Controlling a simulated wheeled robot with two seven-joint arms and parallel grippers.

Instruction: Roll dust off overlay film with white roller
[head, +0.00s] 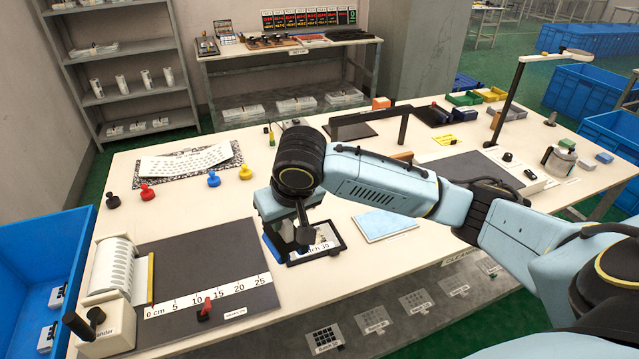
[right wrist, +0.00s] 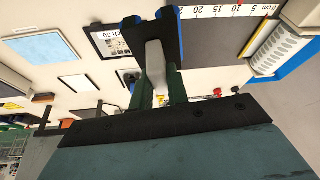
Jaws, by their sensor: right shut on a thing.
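My right gripper (head: 292,236) hangs over the black-framed tray (head: 342,249) marked "30" near the table's front edge. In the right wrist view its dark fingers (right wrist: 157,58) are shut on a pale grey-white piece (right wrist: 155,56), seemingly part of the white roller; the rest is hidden. The tray also shows there (right wrist: 101,47), with a small printed sheet inside; the arm partly covers it in the head view. I cannot tell whether the roller touches it. A large white printed film (head: 185,160) lies on a speckled mat at the left. My left gripper is not in view.
A pale blue pad (head: 380,225) lies right of the tray. A dark mat (head: 190,252) with a ruler strip and a film feeder (head: 113,270) are at the left. Red, blue and yellow knobbed pieces (head: 214,179) stand behind. A lamp (head: 515,90) rises at the right.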

